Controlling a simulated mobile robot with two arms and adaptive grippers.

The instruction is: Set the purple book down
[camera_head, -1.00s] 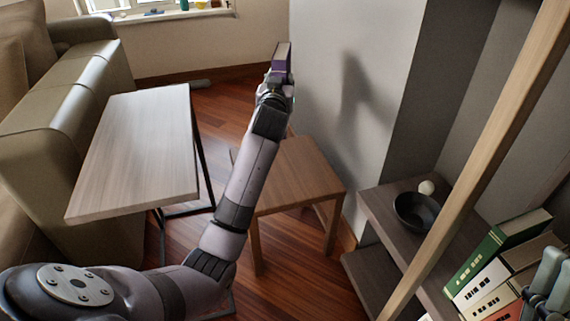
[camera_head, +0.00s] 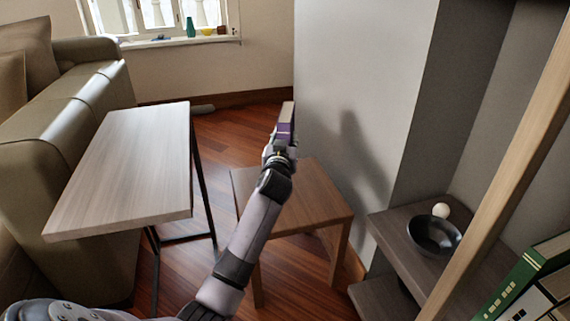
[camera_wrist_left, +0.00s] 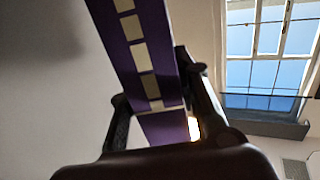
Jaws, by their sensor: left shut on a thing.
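The purple book (camera_head: 286,122) is upright at the end of my left arm in the head view, in front of the pale wall. My left gripper (camera_head: 279,152) is shut on it. In the left wrist view the book (camera_wrist_left: 138,45) shows its purple spine with pale squares, and the fingers of the left gripper (camera_wrist_left: 157,112) sit on either side of it. A small brown wooden table (camera_head: 325,205) stands below and behind the arm, and its visible top is bare. My right gripper is not in view.
A long pale table (camera_head: 130,165) with a bare top stands at the left beside a sofa (camera_head: 75,110). At the right, a shelf (camera_head: 385,222) holds a dark bowl (camera_head: 434,236) and a white ball (camera_head: 441,210). Books, one of them green (camera_head: 520,285), lean at the lower right.

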